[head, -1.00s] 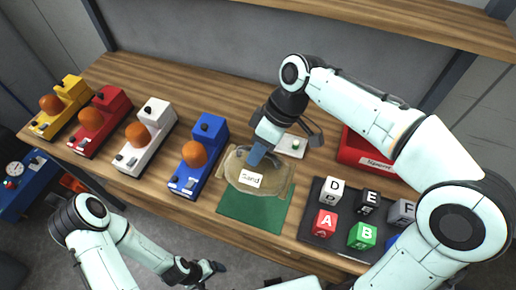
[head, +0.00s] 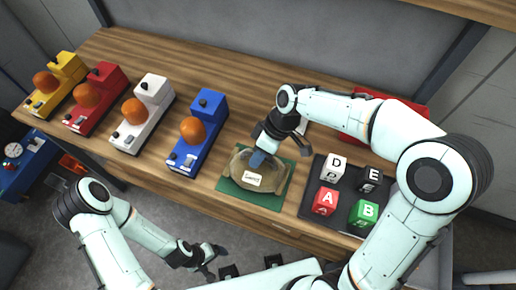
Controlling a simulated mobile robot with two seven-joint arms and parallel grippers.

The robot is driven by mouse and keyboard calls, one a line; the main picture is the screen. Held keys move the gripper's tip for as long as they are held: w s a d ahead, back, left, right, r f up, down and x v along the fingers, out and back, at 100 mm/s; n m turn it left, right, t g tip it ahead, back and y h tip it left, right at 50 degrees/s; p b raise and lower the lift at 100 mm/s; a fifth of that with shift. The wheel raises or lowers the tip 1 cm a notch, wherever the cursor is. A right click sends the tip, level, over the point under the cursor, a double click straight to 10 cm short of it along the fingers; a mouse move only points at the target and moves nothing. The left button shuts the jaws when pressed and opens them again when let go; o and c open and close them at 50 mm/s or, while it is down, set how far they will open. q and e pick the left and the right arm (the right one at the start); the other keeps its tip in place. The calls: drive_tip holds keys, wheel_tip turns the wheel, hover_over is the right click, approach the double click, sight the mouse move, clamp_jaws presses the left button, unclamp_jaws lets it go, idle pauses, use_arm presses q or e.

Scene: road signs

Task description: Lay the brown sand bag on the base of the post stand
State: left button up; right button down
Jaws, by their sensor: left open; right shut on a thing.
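The brown sand bag (head: 241,175), with a white label, is over the green mat (head: 228,188) at the bench's front edge. It looks flat; I cannot tell whether it touches the mat. My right gripper (head: 258,159) points down and is shut on the bag's upper middle, hiding part of it. My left gripper (head: 217,262) is open and empty, low in front of the bench and well apart from the bag. I cannot make out a post stand in this view.
Yellow (head: 67,66), red (head: 106,77), white (head: 154,89) and blue (head: 211,105) blocks with orange balls stand to the left. A dark tray (head: 315,200) of letter cubes is right of the mat. A red bin (head: 355,120) is behind my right arm.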

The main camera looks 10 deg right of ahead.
drive_tip(key=shift+f, duration=0.1)
drive_tip(key=c, duration=1)
unclamp_jaws()
drive_tip(key=shift+c, duration=0.2)
